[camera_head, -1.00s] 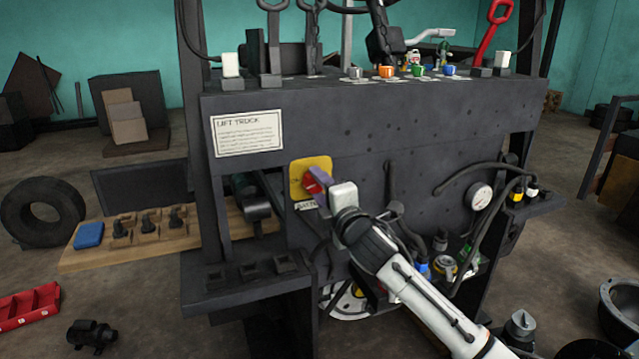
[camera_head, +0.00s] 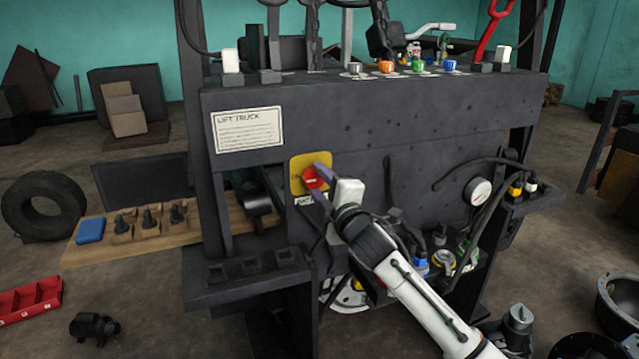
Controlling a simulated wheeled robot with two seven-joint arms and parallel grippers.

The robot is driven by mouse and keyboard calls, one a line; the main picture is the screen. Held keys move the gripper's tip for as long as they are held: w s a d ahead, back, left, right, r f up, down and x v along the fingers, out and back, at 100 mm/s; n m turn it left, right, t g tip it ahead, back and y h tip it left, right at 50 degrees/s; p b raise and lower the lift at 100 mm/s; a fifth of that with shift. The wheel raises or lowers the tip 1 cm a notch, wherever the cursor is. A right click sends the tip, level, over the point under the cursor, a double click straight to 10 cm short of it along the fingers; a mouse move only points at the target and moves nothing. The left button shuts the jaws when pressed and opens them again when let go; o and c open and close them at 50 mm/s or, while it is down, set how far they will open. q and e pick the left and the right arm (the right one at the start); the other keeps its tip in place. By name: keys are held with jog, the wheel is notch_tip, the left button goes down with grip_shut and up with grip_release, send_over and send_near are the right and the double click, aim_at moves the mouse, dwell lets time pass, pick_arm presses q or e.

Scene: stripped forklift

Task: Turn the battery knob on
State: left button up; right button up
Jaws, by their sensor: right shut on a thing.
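The battery knob is red (camera_head: 312,178) and sits on a yellow plate (camera_head: 297,162) on the dark front panel of the forklift. A small white label (camera_head: 305,200) is just below it, partly covered. My right gripper (camera_head: 318,177) comes in from the lower right and is shut on the red knob. Its fingers hide part of the knob, and the knob looks tilted. My left gripper is not in view.
A "LIFT TRUCK" sign (camera_head: 248,130) is above left of the knob. Hoses and a round gauge (camera_head: 478,193) are at right on the panel. A wooden board (camera_head: 150,232) with a blue box (camera_head: 90,230) is at left. Coloured knobs (camera_head: 386,67) line the top ledge.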

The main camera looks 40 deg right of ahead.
jog(key=o, duration=1.1)
jog(key=shift+c, duration=0.2)
jog(key=shift+s, duration=0.1)
jog(key=b+v, duration=0.1)
jog(key=v, duration=0.9)
